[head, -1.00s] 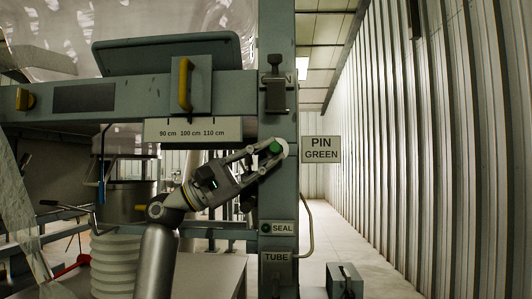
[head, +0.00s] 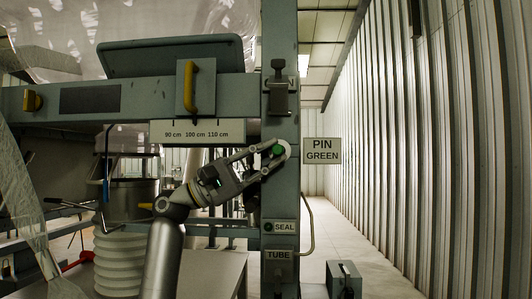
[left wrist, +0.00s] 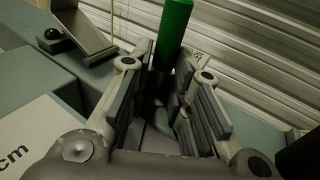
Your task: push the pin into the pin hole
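The green pin (head: 278,150) shows end-on at the post (head: 282,195), left of the PIN GREEN sign (head: 322,151). In the left wrist view the pin (left wrist: 173,32) is a green cylinder that runs from between the fingertips out of the top of the picture. My left gripper (head: 276,153) has its fingertips on both sides of the pin and looks shut on it; it shows in the left wrist view too (left wrist: 166,68). The pin hole and the pin's far end are hidden behind the gripper and pin. My right gripper is not in view.
A clamp (head: 279,90) sits higher on the post, and SEAL (head: 280,227) and TUBE (head: 279,255) signs are lower. A crossbeam with a yellow handle (head: 190,88) and a centimetre scale (head: 198,132) is above my arm.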

